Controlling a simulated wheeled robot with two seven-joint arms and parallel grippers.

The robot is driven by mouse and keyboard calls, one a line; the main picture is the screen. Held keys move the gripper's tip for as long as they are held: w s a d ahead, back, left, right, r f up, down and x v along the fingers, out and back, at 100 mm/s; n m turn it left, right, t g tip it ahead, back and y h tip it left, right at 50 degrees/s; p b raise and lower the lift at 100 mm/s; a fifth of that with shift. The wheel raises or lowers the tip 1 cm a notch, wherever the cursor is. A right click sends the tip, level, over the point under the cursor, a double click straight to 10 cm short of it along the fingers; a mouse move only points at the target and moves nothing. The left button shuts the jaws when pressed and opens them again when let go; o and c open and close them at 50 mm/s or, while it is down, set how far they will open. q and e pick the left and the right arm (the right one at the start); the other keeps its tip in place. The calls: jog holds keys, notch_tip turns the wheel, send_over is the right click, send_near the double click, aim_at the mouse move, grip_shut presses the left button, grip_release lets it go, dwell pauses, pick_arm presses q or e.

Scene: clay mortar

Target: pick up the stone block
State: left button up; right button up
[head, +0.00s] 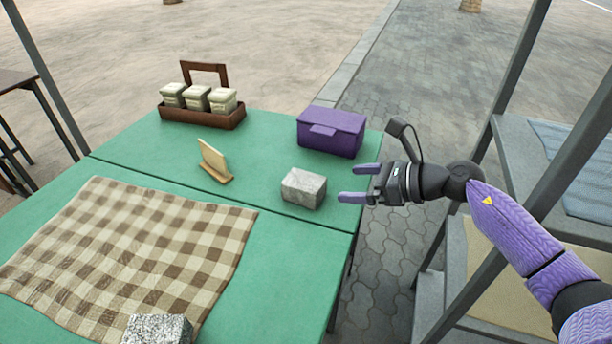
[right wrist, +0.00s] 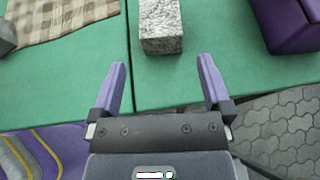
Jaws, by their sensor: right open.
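A grey stone block (head: 304,188) lies on the green table (head: 262,237) near its right edge. In the right wrist view the stone block (right wrist: 160,27) is ahead of my right gripper (right wrist: 162,66), roughly centred between the two purple fingers and beyond their tips. In the head view my right gripper (head: 360,183) is open and empty, just right of the block with its fingers pointing left; it does not touch the block. A second grey speckled block (head: 157,330) is partly cut off at the bottom of the head view. My left gripper is out of view.
A purple box (head: 331,132) stands behind the block. A small wooden stand (head: 214,163) is to its left. A brown caddy (head: 203,117) holds three jars. A checked cloth (head: 125,245) covers the left front. A grey shelf frame (head: 515,120) stands at the right.

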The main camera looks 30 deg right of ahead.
aim_at(317, 184)
jog(key=b+x, duration=0.5)
jog(key=x, duration=0.4)
jog(key=shift+a+f, duration=0.15)
jog(key=shift+f, duration=0.1)
jog(key=shift+w+a, duration=0.15)
jog(key=shift+w, duration=0.1)
jog(key=shift+r, duration=0.15)
jog(key=c, duration=1.1)
grip_shut()
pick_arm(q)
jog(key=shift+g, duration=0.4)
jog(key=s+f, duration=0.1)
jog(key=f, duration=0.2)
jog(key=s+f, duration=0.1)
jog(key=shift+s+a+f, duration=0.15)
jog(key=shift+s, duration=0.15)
